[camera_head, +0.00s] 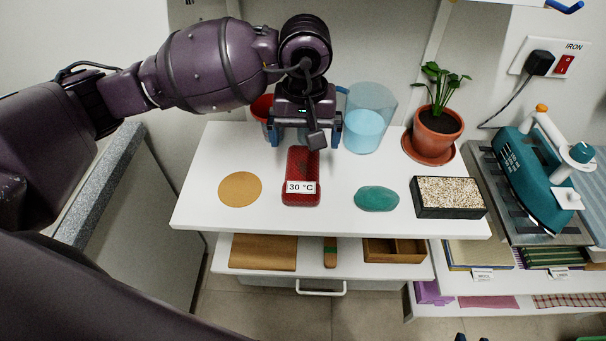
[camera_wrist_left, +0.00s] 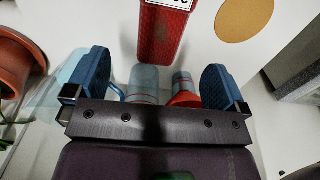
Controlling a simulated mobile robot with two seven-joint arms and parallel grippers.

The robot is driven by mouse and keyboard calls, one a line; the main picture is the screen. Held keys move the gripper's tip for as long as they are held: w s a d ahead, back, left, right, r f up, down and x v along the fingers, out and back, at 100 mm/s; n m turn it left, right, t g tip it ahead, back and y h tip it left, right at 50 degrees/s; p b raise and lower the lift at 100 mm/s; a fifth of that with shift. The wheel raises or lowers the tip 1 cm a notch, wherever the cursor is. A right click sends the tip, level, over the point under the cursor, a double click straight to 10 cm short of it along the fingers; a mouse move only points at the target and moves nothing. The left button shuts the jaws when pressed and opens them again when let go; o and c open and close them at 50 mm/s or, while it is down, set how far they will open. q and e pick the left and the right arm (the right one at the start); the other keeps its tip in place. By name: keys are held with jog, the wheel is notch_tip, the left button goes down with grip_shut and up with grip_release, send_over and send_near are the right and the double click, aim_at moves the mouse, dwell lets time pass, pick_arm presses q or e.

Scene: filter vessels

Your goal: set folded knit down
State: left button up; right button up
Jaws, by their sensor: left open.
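The folded knit (camera_head: 301,168) appears to be the red, ribbed, block-shaped piece with a white "30 °C" label. It lies on the white tabletop, and it shows at the top of the left wrist view (camera_wrist_left: 163,38). My left gripper (camera_head: 306,133) is open and empty, with its blue fingers spread at the far end of the knit. In the left wrist view the knit lies beyond the fingers (camera_wrist_left: 157,80), apart from them.
A clear blue jug (camera_head: 368,122) and a red vessel (camera_head: 262,107) stand behind, close to my left gripper. A potted plant (camera_head: 434,128), a teal stone (camera_head: 376,199) and a black gravel tray (camera_head: 448,198) are to the right. A round cork mat (camera_head: 240,189) lies left.

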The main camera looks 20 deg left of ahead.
aim_at(302, 174)
pick_arm(q)
jog(key=f, duration=1)
jog(key=shift+s+a+f, duration=0.2)
jog(key=shift+a+f, duration=0.05)
jog(key=shift+f, duration=0.05)
jog(key=c, duration=0.9)
jog(key=shift+o, duration=0.2)
jog(key=shift+r, duration=0.1)
